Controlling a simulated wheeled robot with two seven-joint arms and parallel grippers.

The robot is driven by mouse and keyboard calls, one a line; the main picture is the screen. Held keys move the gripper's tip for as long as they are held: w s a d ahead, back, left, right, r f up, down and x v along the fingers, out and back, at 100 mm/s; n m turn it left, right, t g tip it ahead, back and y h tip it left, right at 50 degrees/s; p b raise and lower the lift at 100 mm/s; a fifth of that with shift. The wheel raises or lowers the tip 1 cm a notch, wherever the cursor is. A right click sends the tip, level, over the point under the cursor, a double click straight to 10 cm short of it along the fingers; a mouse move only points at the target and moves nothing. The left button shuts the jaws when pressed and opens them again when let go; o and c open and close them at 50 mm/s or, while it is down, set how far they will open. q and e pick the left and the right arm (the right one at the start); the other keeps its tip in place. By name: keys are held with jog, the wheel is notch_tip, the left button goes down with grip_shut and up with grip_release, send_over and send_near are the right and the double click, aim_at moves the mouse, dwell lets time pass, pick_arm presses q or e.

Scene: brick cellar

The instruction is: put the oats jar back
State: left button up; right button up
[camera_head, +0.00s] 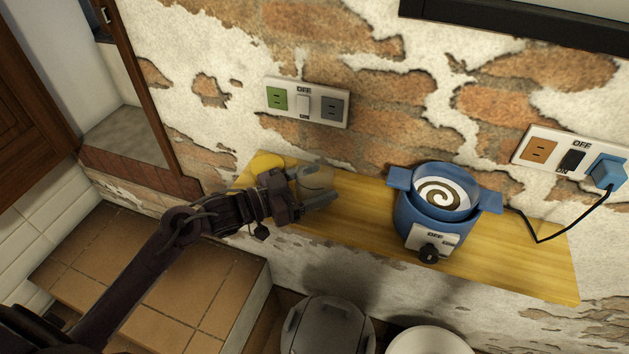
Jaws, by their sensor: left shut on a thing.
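The gripper's fingers and wrist cover part of the jar. The jar is over the left part of the wooden shelf (365,228), close to the brick wall. I cannot tell whether its base touches the shelf. My right gripper is not in view.
A yellow object (265,162) lies at the shelf's left end, just behind my gripper. A blue cooker (425,233) with swirled contents stands right of the jar, plugged into the right wall socket (541,149). A grey lidded pot (328,325) and white round thing (430,341) are below.

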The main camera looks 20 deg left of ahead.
pick_arm(q)
jog(key=shift+f, duration=0.2)
jog(key=o, duration=1)
jog(key=shift+r, duration=0.15)
jog(key=shift+b+v, duration=0.6)
jog(key=shift+v, duration=5.45)
jog(key=shift+s+d, duration=0.1)
